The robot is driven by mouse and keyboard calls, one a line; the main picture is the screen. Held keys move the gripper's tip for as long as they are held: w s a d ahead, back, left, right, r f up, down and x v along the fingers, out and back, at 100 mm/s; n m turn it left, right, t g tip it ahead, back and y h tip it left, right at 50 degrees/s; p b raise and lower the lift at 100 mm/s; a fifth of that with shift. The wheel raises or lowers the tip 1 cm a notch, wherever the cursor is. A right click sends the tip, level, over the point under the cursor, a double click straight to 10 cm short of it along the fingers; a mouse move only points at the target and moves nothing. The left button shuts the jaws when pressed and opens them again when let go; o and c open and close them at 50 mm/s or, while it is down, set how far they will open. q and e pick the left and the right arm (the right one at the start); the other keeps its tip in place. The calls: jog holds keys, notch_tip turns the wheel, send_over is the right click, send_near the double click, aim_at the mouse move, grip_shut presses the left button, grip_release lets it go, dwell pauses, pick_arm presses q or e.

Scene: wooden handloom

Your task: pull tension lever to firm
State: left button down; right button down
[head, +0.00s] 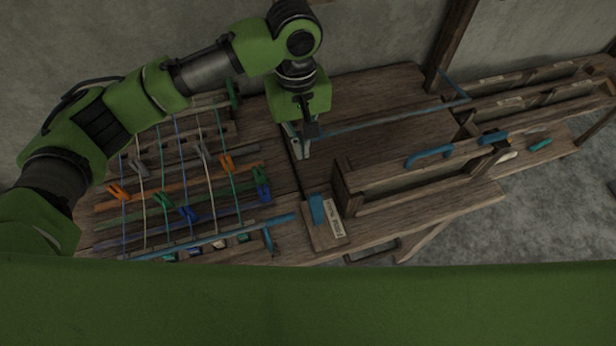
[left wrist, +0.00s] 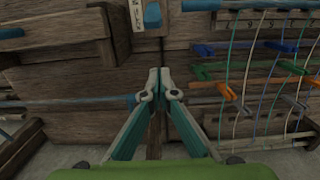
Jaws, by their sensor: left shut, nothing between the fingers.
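A short blue lever (head: 317,210) stands on a small wooden plate with a white label (head: 333,216), at the front of the bench right of the loom. I take it for the tension lever; the label is too small to read. In the left wrist view the blue lever (left wrist: 152,15) is at the top edge, partly cut off. My left gripper (head: 303,150) is over the bench, behind the lever and apart from it. In the left wrist view its fingertips (left wrist: 160,76) meet with nothing between them. My right gripper is not in view.
The loom with coloured threads and clips (head: 185,190) is left of my gripper. A long blue-grey rod (head: 390,120) runs to its right. A wooden box (head: 410,180) with a blue handle (head: 429,155) stands right of the lever. The bench behind is mostly bare.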

pick_arm(q)
jog(key=f, duration=0.1)
jog(key=p, duration=0.4)
send_over(317, 211)
jog(key=w+a, duration=0.2)
jog(key=w, duration=0.2)
jog(key=shift+f, duration=3.8)
jog(key=shift+w, duration=0.25)
